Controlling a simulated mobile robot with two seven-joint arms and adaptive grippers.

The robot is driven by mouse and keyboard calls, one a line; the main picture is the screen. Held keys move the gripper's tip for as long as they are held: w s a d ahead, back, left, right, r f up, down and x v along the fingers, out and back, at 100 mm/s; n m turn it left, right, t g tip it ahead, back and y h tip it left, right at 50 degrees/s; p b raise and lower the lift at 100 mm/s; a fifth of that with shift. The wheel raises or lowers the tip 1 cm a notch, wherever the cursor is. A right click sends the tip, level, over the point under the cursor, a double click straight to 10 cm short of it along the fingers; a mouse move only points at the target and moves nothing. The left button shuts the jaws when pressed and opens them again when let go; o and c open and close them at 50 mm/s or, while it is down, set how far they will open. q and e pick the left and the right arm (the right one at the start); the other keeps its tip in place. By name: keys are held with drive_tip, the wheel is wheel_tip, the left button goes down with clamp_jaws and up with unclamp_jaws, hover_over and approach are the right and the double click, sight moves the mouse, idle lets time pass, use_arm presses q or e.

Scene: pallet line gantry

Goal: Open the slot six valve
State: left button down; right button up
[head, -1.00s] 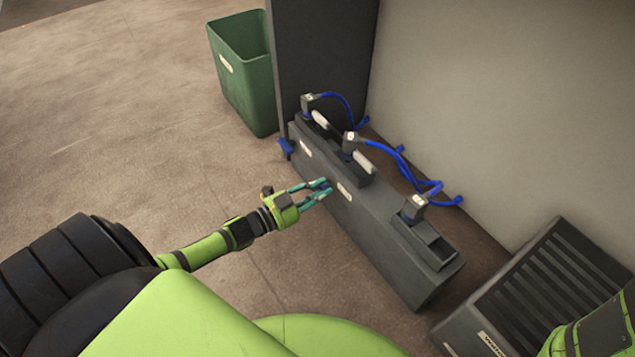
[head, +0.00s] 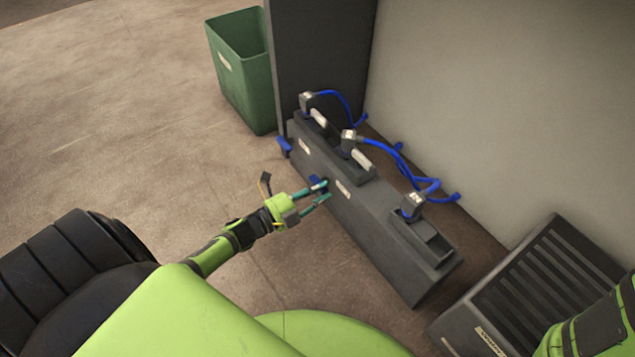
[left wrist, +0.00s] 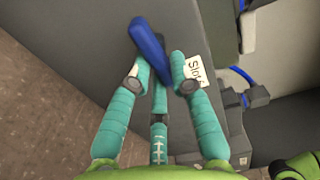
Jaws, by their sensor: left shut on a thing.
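A blue valve handle (head: 315,181) sits on the front face of the long dark grey block (head: 390,255), near a white label (head: 343,190). In the left wrist view, the handle (left wrist: 148,42) is a blue bar tilted from upper left to lower right. The white label (left wrist: 195,70) beside it begins "Slot"; its number is partly covered by a finger. My left gripper (head: 322,191) is at the handle, with its teal fingers (left wrist: 161,76) shut on it from both sides. The handle's lower end is partly hidden by the fingers. My right gripper is out of view.
Another blue handle (head: 284,146) is at the block's left end. Several dark connectors with blue hoses (head: 412,205) stand on top. A green bin (head: 240,75) is behind left, a slatted dark crate (head: 535,285) at right. Floor left of the block is clear.

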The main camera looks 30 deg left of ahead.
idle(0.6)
use_arm(q)
drive_tip(key=c, duration=1.1)
unclamp_jaws()
drive_tip(key=v, duration=1.2)
